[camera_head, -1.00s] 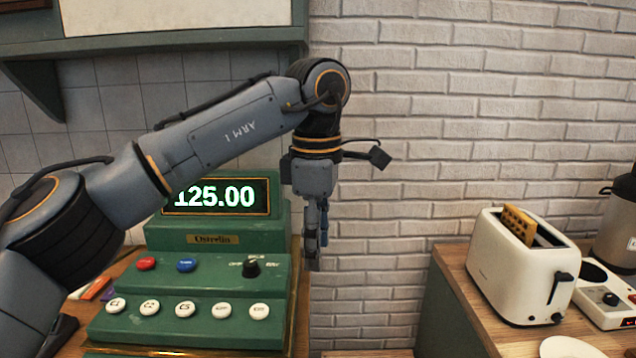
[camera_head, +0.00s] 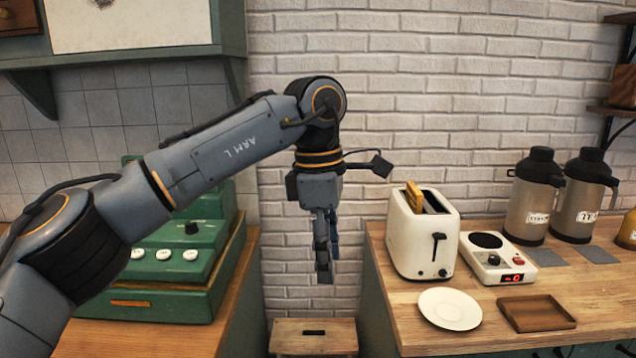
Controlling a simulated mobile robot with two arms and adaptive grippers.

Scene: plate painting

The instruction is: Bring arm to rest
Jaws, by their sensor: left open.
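My left arm reaches in from the left, bent at the elbow. Its left gripper (camera_head: 324,262) hangs pointing down in front of the white brick wall. It is open and holds nothing visible. It is in the gap between the left counter and the right counter, above a small wooden stool (camera_head: 313,337) in the picture. My right gripper is out of view.
A green cash register (camera_head: 160,300), partly hidden behind my arm, stands on the left counter. The right counter holds a white toaster (camera_head: 408,243) with bread, a small hot plate (camera_head: 486,262), a white plate (camera_head: 450,308), a wooden tray (camera_head: 536,318) and two flasks (camera_head: 533,200).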

